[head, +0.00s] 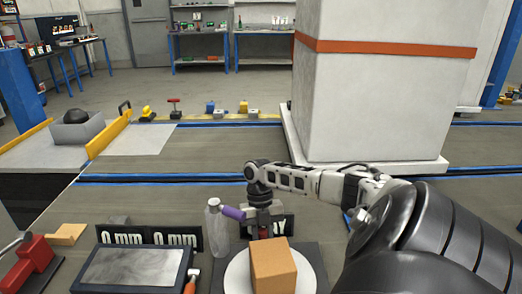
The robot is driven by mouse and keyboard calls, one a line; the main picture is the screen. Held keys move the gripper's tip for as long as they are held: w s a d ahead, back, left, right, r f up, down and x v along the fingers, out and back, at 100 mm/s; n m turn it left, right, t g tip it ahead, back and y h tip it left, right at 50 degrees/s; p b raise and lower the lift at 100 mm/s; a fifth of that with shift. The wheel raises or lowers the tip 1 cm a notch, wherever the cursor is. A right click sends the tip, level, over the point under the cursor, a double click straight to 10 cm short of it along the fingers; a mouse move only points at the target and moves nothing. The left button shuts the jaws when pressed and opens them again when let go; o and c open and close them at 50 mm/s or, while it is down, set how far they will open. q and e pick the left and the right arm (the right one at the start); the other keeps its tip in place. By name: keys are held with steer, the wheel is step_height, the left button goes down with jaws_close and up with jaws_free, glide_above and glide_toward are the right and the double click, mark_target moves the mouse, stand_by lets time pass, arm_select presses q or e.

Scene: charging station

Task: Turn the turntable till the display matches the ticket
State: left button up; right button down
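The round white turntable (237,275) is at the bottom centre, on a dark base. An orange-brown block (273,268) stands on it. My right arm reaches in from the right, and its gripper (263,226) points down just behind the block. The block and the arm partly hide the fingers, so I cannot tell whether they are open or shut. A framed grey screen (132,267), possibly the display, lies left of the turntable. A black panel (148,237) behind it reads "0 mm 0 mm". No ticket is clearly identifiable. My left gripper is not in view.
A clear bottle (216,230) and a purple-handled item (233,213) are close to the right gripper. An orange-handled tool (190,283) lies by the screen. A red device (30,262) is at lower left. A large pale pillar (384,100) stands behind my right arm.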

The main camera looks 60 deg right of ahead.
steer(key=shift+w+a, duration=0.1)
stand_by(0.4)
steer(key=c, duration=1.2)
jaws_free()
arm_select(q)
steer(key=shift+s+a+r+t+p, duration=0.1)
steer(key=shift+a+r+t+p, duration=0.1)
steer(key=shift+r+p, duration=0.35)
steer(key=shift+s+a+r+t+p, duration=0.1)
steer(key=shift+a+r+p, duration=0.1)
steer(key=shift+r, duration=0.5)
arm_select(e)
steer(key=v, duration=1.6)
steer(key=shift+a, duration=0.1)
